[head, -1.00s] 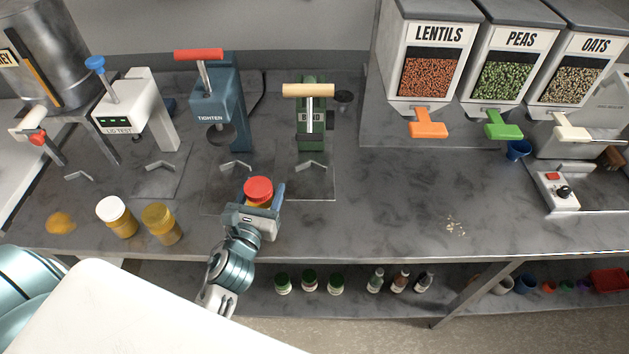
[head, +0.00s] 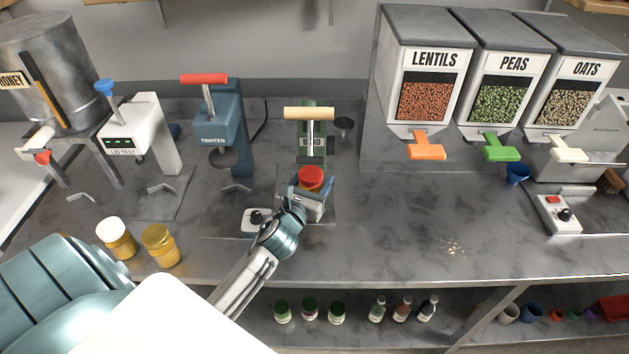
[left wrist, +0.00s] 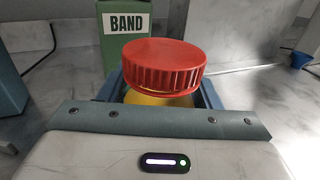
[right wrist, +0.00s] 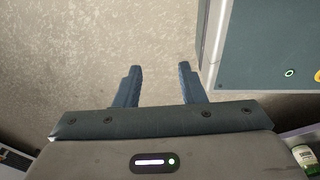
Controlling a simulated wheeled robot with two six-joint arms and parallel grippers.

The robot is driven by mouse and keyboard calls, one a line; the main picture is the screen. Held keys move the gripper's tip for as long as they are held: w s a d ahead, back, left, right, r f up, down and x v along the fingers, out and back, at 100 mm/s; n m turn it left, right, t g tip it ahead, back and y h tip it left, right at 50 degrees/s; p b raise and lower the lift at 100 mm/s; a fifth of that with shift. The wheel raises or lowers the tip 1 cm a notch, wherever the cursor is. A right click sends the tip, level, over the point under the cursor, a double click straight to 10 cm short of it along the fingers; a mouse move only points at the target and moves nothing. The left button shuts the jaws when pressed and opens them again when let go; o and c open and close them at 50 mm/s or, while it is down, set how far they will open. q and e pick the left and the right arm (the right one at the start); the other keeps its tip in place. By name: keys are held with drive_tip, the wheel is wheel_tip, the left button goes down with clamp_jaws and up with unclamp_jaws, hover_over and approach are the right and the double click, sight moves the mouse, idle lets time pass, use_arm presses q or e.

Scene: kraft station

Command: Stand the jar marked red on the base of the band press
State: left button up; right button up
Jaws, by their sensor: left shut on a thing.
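The jar with the red lid (head: 311,177) is held upright or nearly so in my left gripper (head: 310,190), which is shut on it. The jar is in front of the green band press (head: 316,146), below its tan handle. In the left wrist view the red lid (left wrist: 164,65) shows above a strip of yellow contents, and the press's BAND label (left wrist: 125,22) is behind it. The gripper hides the jar's bottom, so I cannot tell if it touches the base. My right gripper (right wrist: 155,85) is open and empty, over the floor.
The blue TIGHTEN press (head: 215,130) stands left of the band press. A small white box with a black knob (head: 257,220) is beside my left gripper. Two yellow jars (head: 161,246) stand at the front left. The counter right of the press is mostly clear.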

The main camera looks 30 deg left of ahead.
use_arm(q)
drive_tip(key=shift+w+a, duration=0.35)
drive_tip(key=shift+w, duration=0.25)
drive_tip(key=shift+w+a, duration=0.35)
drive_tip(key=shift+w, duration=0.2)
drive_tip(key=f, duration=0.1)
drive_tip(key=f+b, duration=0.1)
drive_tip(key=f, duration=0.1)
drive_tip(key=shift+w+a+f, duration=0.1)
drive_tip(key=shift+w+f, duration=0.1)
drive_tip(key=shift+f, duration=0.15)
use_arm(e)
drive_tip(key=shift+s+f, duration=0.4)
drive_tip(key=shift+f, duration=0.1)
use_arm(q)
drive_tip(key=shift+f, duration=0.15)
drive_tip(key=o, duration=1.3)
drive_tip(key=shift+o, duration=0.2)
use_arm(e)
drive_tip(key=shift+f, duration=0.1)
